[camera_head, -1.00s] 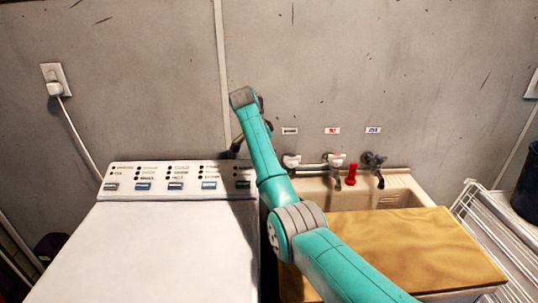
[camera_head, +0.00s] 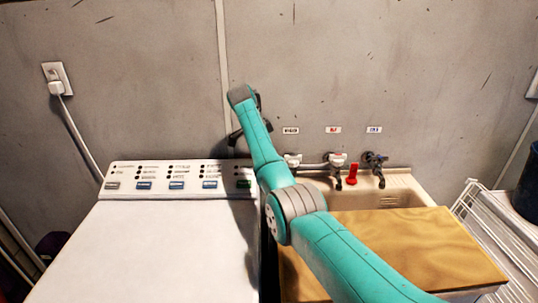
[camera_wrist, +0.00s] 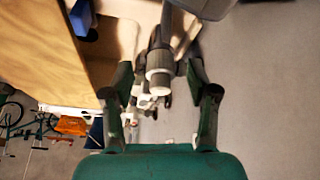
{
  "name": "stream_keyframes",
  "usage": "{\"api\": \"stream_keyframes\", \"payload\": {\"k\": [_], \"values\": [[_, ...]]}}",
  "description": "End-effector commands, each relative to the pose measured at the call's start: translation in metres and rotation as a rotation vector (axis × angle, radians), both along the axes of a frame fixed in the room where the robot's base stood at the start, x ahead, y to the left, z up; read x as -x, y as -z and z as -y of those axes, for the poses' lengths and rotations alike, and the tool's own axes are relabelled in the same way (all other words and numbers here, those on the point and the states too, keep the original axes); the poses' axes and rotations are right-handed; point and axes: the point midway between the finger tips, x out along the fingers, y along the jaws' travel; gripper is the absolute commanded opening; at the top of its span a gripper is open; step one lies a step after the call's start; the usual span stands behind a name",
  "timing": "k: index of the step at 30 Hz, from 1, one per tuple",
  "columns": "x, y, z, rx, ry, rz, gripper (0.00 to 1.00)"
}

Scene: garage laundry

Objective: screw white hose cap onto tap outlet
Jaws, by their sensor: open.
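In the wrist view my gripper (camera_wrist: 158,74) is open, with one dark green finger on each side of a grey-white cylindrical end (camera_wrist: 160,80). This looks like the white hose cap on a grey hose; gaps show between it and both fingers. In the head view my gripper (camera_head: 236,137) is mostly hidden behind my arm, near the wall above the washer's right rear corner. I cannot tell which outlet is meant.
A white washer (camera_head: 165,245) stands at left. A beige sink (camera_head: 400,186) partly covered by a wooden board (camera_head: 400,250) is at right. A small red object (camera_head: 352,174) is at the sink's back edge. A wire rack (camera_head: 490,225) stands far right.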

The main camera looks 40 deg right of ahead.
Motion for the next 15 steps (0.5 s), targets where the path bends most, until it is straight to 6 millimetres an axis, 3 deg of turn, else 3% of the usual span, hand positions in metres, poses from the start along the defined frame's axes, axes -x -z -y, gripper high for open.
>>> {"api": "stream_keyframes", "payload": {"k": [5,11,15], "values": [[-0.002,-0.011,-0.004,0.001,-0.001,0.003,0.59],[-0.007,-0.045,-0.018,0.001,-0.001,0.003,0.59],[-0.017,-0.046,-0.046,-0.001,-0.005,-0.002,0.59]]}}
